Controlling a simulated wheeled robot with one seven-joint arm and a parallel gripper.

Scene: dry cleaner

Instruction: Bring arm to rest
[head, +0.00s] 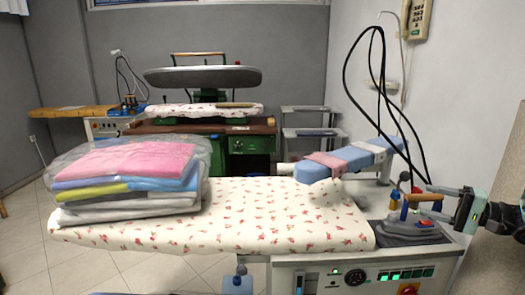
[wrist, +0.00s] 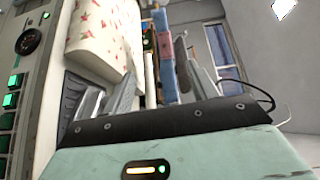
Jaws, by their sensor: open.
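My gripper (head: 430,201) is at the right side of the head view, mint green and black, with its fingers pointing left. It is open, and I see nothing held between the fingers. It is close to the iron (head: 414,229), which rests on a dark pad at the right end of the ironing table. I cannot tell whether a finger touches the iron's handle. In the wrist view the open fingers (wrist: 152,92) point toward the floral ironing board and the blue and pink sleeve arm.
The floral ironing board (head: 270,215) carries a bagged stack of folded clothes (head: 130,178) on its left. The blue sleeve board (head: 350,160) stands behind the iron. Black cables (head: 375,75) hang above it. A control panel (head: 365,276) is in front. The right wall is close.

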